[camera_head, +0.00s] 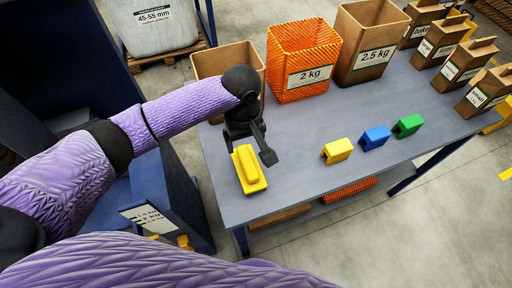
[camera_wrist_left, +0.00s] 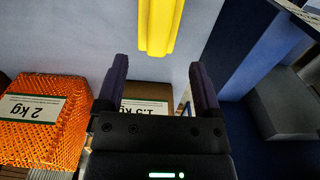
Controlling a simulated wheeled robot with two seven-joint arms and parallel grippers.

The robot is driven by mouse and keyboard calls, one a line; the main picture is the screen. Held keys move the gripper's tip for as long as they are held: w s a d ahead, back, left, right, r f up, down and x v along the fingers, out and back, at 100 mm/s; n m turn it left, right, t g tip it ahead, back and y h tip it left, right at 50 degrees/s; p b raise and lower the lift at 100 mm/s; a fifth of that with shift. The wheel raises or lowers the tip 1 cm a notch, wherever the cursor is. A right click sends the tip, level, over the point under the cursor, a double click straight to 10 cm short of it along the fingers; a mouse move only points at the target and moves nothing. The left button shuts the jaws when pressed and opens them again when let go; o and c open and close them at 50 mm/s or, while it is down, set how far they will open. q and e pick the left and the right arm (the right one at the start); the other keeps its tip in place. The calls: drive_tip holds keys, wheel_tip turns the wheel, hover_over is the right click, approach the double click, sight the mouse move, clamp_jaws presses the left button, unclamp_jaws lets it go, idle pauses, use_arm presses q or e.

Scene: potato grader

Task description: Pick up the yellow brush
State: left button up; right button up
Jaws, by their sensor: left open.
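The yellow brush (camera_head: 250,172) lies on the grey-blue table (camera_head: 305,205) near its left end. It is a long block with a raised ridge along its top. In the left wrist view the brush (camera_wrist_left: 158,25) shows at the top middle, just beyond the fingertips and in line with the gap between them. My left gripper (camera_head: 251,148) is open and empty, at the far end of the brush in the head view. In the left wrist view its two dark fingers (camera_wrist_left: 158,66) stand apart. I cannot tell the exact height above the brush. My right gripper is not in view.
Smaller yellow (camera_head: 337,151), blue (camera_head: 375,137) and green (camera_head: 407,126) blocks lie to the right. Behind stand a brown bag (camera_head: 205,64), an orange mesh 2 kg bag (camera_head: 303,60) and a 2.5 kg paper bag (camera_head: 370,42). The table's middle front is clear.

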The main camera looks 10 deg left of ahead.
sight(248, 161)
use_arm(q)
drive_tip(key=f, duration=0.1)
drive_tip(key=s+f+b, duration=0.1)
drive_tip(key=f, duration=0.1)
drive_tip(key=shift+f, duration=0.25)
drive_tip(key=f+b, duration=0.1)
drive_tip(key=f, duration=0.1)
drive_tip(key=f+b, duration=0.1)
drive_tip(key=f, duration=0.2)
drive_tip(key=shift+w+d+f+b, duration=0.1)
drive_tip(key=shift+w+d+b, duration=0.1)
drive_tip(key=shift+b, duration=0.15)
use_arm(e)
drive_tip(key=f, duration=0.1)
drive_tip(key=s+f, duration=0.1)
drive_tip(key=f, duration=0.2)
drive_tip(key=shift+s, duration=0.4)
use_arm(q)
clamp_jaws()
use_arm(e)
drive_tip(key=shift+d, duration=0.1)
